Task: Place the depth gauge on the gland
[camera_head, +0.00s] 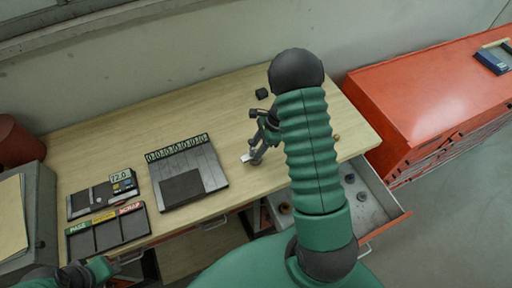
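My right arm crosses the middle of the view, and its gripper (262,137) is over the right part of the wooden bench. A small pale piece (248,157) shows at that gripper's lower end. I cannot tell whether it is held or lies on the bench, or whether the fingers are open. A device with a small numeric readout (123,182) sits in a dark tray at the left; I cannot tell whether it is the depth gauge. I cannot identify the gland. My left gripper (100,268) is partly in view at the lower left, its fingers unclear.
A grey tray with a numbered strip (205,162) lies mid-bench. A three-part tray with coloured labels (108,230) is at the front left. A small black block (262,94) is at the back. An open drawer (377,208) holds round parts. A red cabinet (430,95) stands right.

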